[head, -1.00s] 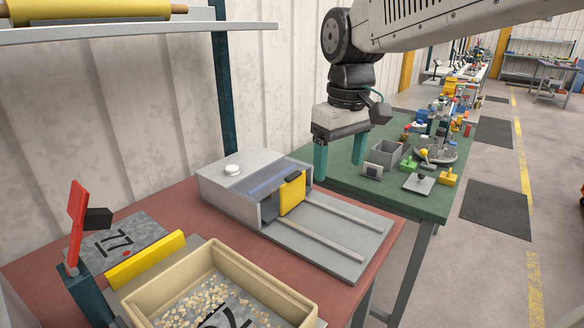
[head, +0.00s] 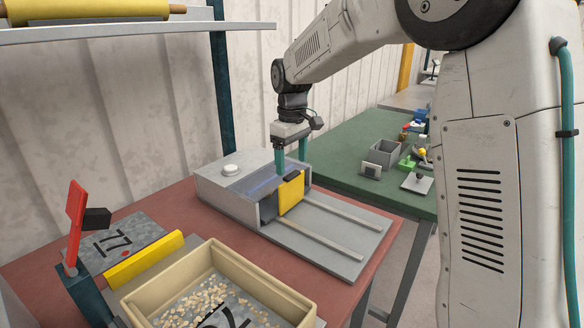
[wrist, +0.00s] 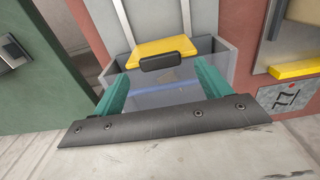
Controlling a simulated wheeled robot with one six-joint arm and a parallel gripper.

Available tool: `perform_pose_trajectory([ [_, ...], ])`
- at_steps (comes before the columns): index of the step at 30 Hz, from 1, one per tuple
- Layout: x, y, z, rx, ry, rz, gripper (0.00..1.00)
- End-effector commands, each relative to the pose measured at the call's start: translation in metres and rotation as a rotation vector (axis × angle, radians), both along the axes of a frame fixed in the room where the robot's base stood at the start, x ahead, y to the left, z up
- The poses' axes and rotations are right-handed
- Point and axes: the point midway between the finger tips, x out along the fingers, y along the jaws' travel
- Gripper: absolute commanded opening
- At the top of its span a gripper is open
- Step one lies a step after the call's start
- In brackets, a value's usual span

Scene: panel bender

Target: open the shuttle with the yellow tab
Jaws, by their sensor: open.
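The grey shuttle box (head: 240,190) sits on the red-brown table, with two rails running from its open front along a grey base plate. An upright yellow tab (head: 291,196) with a small black block at its top stands at that opening. In the wrist view the yellow tab (wrist: 165,45) and the black block (wrist: 162,62) lie just beyond my fingertips. My gripper (head: 291,166) is open and points down above the box's front end, close behind the tab. In the wrist view my gripper (wrist: 161,72) has its teal fingers apart, with nothing held between them.
A white round button (head: 231,169) sits on the box top. At left are a red lever (head: 75,222), a yellow bar (head: 145,258) and a beige bin (head: 215,285) of pale chips. A green table (head: 350,150) with small parts stands behind. The rails are clear.

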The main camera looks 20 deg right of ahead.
Motion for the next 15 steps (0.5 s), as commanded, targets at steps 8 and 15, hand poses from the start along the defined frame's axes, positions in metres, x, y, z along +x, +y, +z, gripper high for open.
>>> perform_pose_trajectory([
  [8, 0.000, 0.000, -0.026, 0.000, 0.000, -0.001, 0.76],
  [15, 0.000, 0.000, -0.027, 0.000, 0.000, 0.000, 0.76],
])
